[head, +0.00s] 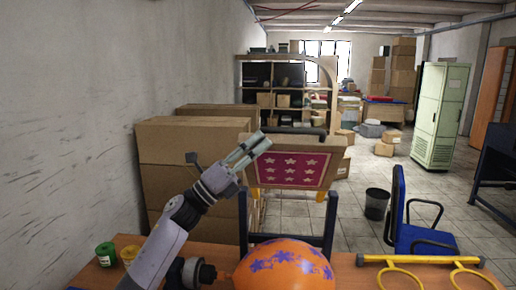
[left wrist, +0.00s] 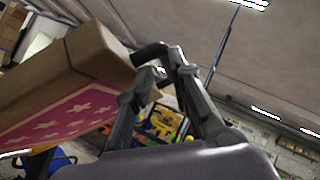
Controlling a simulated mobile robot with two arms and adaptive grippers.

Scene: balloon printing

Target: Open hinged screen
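The hinged screen stands raised and tilted above the front table in the head view, with a brown frame (head: 289,148) and a red panel with white stars (head: 287,172). A dark handle (head: 304,132) runs along its top edge. In the left wrist view the frame (left wrist: 100,55) and starred panel (left wrist: 62,118) fill the left side. My left gripper (head: 264,140) is at the screen's upper left corner, its two fingers apart with a narrow gap; contact cannot be told. Its fingers also show in the left wrist view (left wrist: 158,68). My right gripper is not in view.
Yellow rings (head: 405,280) lie at the right of the table. Cardboard boxes (head: 180,140) stand behind my left arm.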

